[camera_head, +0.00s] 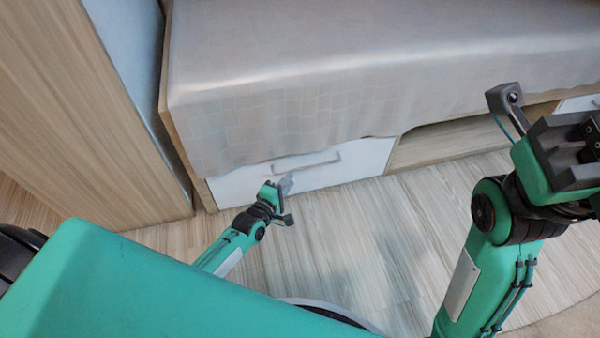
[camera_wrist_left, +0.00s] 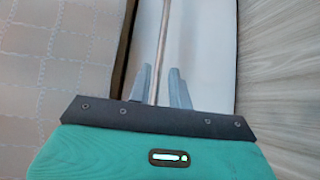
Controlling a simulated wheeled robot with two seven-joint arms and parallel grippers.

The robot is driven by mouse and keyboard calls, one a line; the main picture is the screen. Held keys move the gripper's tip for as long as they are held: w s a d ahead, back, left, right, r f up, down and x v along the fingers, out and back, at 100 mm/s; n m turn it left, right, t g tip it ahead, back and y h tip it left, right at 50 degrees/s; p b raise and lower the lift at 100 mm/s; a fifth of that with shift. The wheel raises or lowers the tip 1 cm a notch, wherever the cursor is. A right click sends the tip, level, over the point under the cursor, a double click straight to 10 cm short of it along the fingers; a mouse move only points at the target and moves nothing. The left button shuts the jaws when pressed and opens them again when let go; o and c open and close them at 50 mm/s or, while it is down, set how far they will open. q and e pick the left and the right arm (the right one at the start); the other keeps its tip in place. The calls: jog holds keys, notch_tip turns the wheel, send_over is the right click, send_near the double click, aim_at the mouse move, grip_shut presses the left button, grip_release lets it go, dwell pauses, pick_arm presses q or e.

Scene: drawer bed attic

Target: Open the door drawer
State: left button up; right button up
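The drawer (camera_head: 345,170) is a white front panel under the bed, closed flush with the bed base as far as I can see. Its grey bar handle (camera_head: 305,163) runs along the upper part. In the left wrist view the handle (camera_wrist_left: 165,35) runs lengthwise, lined up with the gap between the fingers. My left gripper (camera_head: 287,184) is in front of the drawer, just below the handle. Its fingers (camera_wrist_left: 160,88) are apart; contact with the bar cannot be told. My right gripper (camera_head: 570,145) is raised at the right edge, its fingertips not clearly visible.
The bed (camera_head: 350,60) has a pale cover hanging above the drawer. An open wooden compartment (camera_head: 450,142) lies right of the drawer. A wooden cabinet (camera_head: 85,110) stands close on the left. The wood floor (camera_head: 390,230) in front of the drawer is clear.

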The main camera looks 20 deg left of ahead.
aim_at(300, 168)
pick_arm(q)
jog(key=shift+b+x, duration=1.55)
jog(key=shift+x, duration=2.25)
grip_shut()
